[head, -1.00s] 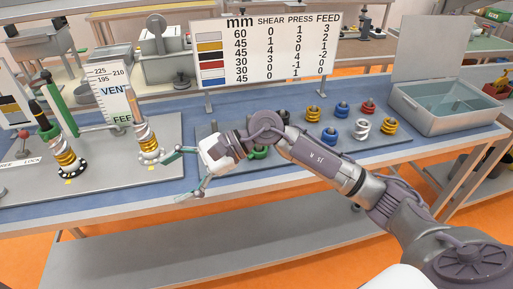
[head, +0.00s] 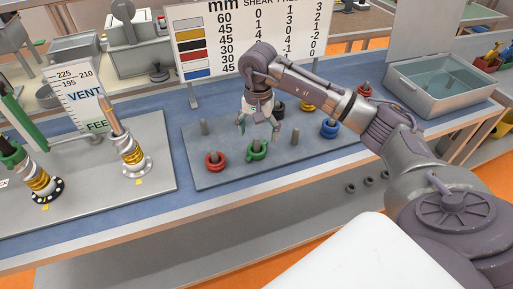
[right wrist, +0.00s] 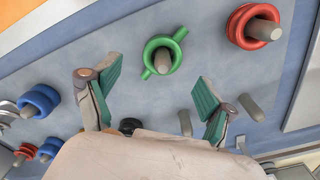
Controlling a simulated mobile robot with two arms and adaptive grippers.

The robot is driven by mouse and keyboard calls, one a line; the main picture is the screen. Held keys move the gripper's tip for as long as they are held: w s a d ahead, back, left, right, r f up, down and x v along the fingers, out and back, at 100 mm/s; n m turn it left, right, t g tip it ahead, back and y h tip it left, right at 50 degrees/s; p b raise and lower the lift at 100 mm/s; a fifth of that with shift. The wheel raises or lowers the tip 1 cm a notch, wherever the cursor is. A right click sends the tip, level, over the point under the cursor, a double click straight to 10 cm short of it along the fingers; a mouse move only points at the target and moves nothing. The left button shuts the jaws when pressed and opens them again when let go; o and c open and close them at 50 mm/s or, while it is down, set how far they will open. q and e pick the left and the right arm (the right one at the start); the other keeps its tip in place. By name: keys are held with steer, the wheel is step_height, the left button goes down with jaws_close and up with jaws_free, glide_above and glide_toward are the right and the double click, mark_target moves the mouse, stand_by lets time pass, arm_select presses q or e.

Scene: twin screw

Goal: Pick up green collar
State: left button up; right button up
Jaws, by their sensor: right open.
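The green collar (head: 257,154) sits around a grey peg on the grey board (head: 196,170), near the board's front edge. It has small side tabs, and in the right wrist view the collar (right wrist: 150,51) shows as a ring around its peg at the upper middle. My right gripper (head: 259,128) points down above and slightly behind the collar, apart from it. In the right wrist view its two green-padded fingers (right wrist: 157,90) are spread wide with nothing between them, and the collar lies beyond the tips.
A red collar (head: 214,162) sits on a peg left of the green one. Bare pegs (head: 295,138) and a blue collar (head: 329,130) stand to the right. Behind is the number sign (head: 215,42). The twin-screw stand (head: 133,158) is at left, a grey bin (head: 440,97) at back right.

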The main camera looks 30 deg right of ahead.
mark_target(257, 146)
step_height(257, 146, down, 2)
steer(key=shift+a+p, duration=0.1)
steer(key=shift+p, duration=0.45)
step_height(257, 146, down, 4)
steer(key=shift+w+r+p, duration=0.1)
steer(key=shift+r+p, duration=0.1)
steer(key=shift+p, duration=0.5)
steer(key=shift+f, duration=0.25)
steer(key=c, duration=0.7)
arm_select(q)
steer(key=w+r, duration=0.2)
steer(key=w, duration=0.1)
steer(key=shift+w+r, duration=0.1)
steer(key=shift+r, duration=0.3)
arm_select(e)
steer(key=c, duration=0.7)
